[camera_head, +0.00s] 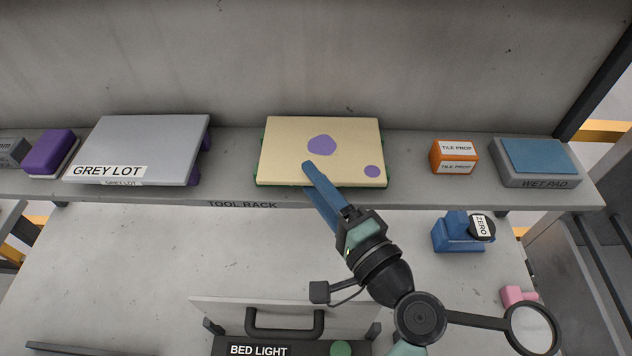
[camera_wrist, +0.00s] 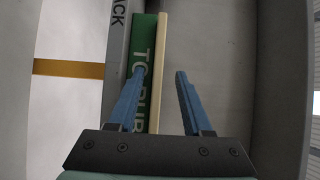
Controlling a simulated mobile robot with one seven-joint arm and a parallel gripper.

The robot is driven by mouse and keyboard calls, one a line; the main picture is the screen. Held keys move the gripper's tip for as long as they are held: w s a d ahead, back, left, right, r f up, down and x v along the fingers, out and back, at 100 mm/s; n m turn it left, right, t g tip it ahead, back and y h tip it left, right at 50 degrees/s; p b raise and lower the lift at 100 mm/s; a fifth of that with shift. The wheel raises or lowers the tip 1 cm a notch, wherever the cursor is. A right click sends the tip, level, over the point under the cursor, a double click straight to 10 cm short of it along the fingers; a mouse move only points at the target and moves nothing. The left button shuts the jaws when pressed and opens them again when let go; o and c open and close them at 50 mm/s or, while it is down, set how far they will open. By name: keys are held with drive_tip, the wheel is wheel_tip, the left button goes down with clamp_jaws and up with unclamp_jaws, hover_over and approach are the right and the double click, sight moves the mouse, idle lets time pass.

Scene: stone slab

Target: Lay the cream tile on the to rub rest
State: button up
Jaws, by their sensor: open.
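The cream tile (camera_head: 285,153) with purple spots lies flat on the green to rub rest (camera_head: 260,184), on the tool rack. Only the rest's green rim shows around the tile in the head view. In the wrist view, the rest's green front (camera_wrist: 143,70) carries the partly hidden letters "TO RUB", and the tile's pale edge (camera_wrist: 161,50) runs along it. My gripper (camera_head: 312,180) is open at the tile's front edge. Its fingers (camera_wrist: 160,73) appear on either side of the tile edge in the wrist view, one over the green front. I cannot tell whether they touch.
On the tool rack (camera_head: 420,196) stand a GREY LOT stand (camera_head: 150,140) and a purple block (camera_head: 50,150) to the left, and an orange tile prop (camera_head: 455,157) and a wet pad (camera_head: 545,162) to the right. A blue ZERO device (camera_head: 452,232) and BED LIGHT box (camera_head: 300,347) sit below.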

drive_tip(key=b+v, duration=0.4)
drive_tip(key=v, duration=0.9)
drive_tip(key=w+a+r+n+t+h, duration=0.1)
drive_tip(key=w+r+n+t+h, duration=0.15)
drive_tip(key=w+r, duration=0.45)
drive_tip(key=w+a+r+n+t+h, duration=0.1)
drive_tip(key=w+a+r+n+h, duration=0.2)
drive_tip(key=r, duration=0.6)
drive_tip(key=s+a+r+n+t+h, duration=0.1)
drive_tip(key=s+r+n+t+h, duration=0.1)
drive_tip(key=r, duration=1)
drive_tip(key=s+a+r+n+t+h, duration=0.1)
drive_tip(key=s+r+t, duration=0.4)
drive_tip(key=r, duration=0.7)
drive_tip(key=n+t+h, duration=0.1)
drive_tip(key=n+t, duration=0.1)
drive_tip(key=shift+s+a+r+n, duration=0.25)
drive_tip(key=shift+s+r+n, duration=0.1)
drive_tip(key=shift+r, duration=0.05)
drive_tip(key=shift+h, duration=0.25)
